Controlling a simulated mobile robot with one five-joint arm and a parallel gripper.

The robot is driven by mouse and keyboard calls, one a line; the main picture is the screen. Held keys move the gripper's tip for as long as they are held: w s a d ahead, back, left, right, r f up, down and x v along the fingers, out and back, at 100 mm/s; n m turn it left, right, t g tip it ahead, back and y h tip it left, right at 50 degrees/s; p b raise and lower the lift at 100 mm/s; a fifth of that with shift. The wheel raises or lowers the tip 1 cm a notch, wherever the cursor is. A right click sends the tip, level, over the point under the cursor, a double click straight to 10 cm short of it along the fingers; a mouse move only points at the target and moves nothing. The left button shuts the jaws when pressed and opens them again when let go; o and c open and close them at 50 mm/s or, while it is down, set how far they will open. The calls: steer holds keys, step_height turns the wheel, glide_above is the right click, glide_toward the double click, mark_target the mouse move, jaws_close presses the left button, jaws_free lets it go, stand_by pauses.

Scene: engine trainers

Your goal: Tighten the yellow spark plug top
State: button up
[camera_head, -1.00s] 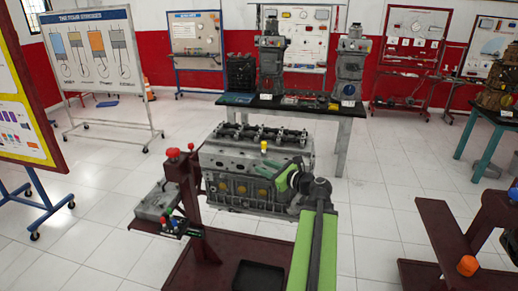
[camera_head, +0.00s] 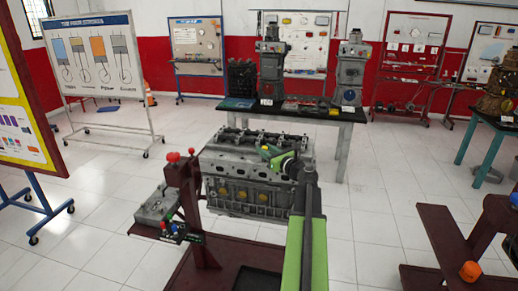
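The grey engine block (camera_head: 247,177) stands on a dark red stand, with a row of shafts along its top and several yellow round plugs on its near side. My green arm reaches up from the bottom of the view to the block's top right. My gripper (camera_head: 268,153) is at the top of the block, pointing left, right at the spot of the yellow spark plug top. The yellow top is mostly hidden by my gripper, and I cannot make it out clearly. The fingers are too small to tell open from shut, or whether they touch the top.
A dark red post (camera_head: 187,205) with red knobs stands at the block's left front, with a grey part on a tray beside it. A table (camera_head: 345,117) with more engines stands behind. A red frame (camera_head: 450,240) is at right. The white floor between is clear.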

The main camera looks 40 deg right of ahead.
steer(key=w, duration=0.3)
steer(key=shift+w+d, duration=0.25)
steer(key=shift+d, duration=0.05)
jaws_close()
steer(key=shift+s+a, duration=0.1)
steer(key=shift+a, duration=0.35)
steer(key=shift+d+h, duration=0.3)
steer(key=shift+d, duration=0.2)
